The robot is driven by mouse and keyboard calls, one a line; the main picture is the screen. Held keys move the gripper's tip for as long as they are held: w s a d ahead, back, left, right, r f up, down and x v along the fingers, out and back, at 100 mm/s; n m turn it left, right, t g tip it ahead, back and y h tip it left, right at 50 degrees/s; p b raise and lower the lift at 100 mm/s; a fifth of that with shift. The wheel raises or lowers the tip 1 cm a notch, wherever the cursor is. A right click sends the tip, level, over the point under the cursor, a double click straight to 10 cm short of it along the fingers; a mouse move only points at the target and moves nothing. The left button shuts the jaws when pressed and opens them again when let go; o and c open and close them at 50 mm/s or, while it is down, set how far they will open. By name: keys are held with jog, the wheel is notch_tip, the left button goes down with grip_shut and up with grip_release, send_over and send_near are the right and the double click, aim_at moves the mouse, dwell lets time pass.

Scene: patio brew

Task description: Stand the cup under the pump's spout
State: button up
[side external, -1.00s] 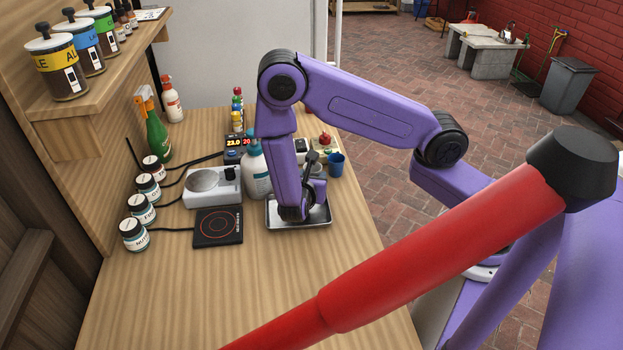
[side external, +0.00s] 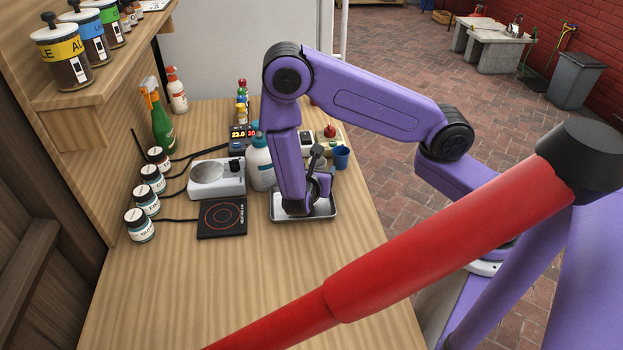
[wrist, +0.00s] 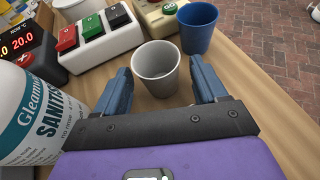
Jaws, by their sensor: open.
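In the wrist view a pale grey cup (wrist: 149,81) stands upright on the wooden counter, its open mouth visible. My gripper (wrist: 160,70) is open, with one blue finger on each side of the cup and no clear contact. A blue cup (wrist: 198,30) stands just beyond it; it also shows in the side view (side external: 341,158). The large white sanitiser bottle (wrist: 35,115) is close on the left; in the side view it stands behind my arm (side external: 261,168).
A metal tray (side external: 323,213) lies below my wrist in the side view. Left of it are a black hotplate (side external: 222,218), a white scale-like device (side external: 217,180) and several jars. A switch box (wrist: 108,30) stands behind the grey cup. The front counter is clear.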

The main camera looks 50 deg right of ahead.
jog(key=v, duration=1.1)
jog(key=shift+s+a+r, duration=0.1)
jog(key=shift+a+r, duration=0.1)
jog(key=shift+a, duration=0.05)
jog(key=s+r+m+g+y, duration=0.2)
jog(key=s+r+m+y, duration=0.3)
jog(key=s, duration=0.4)
jog(key=s+r+m+g+y, duration=0.3)
jog(key=s+r+m+y, duration=0.2)
jog(key=s, duration=0.5)
notch_tip(320, 180, up, 3)
jog(key=y, duration=0.2)
jog(key=shift+d+r+g+y, duration=0.25)
jog(key=shift+d+g+y, duration=0.05)
jog(key=shift+d+y, duration=0.1)
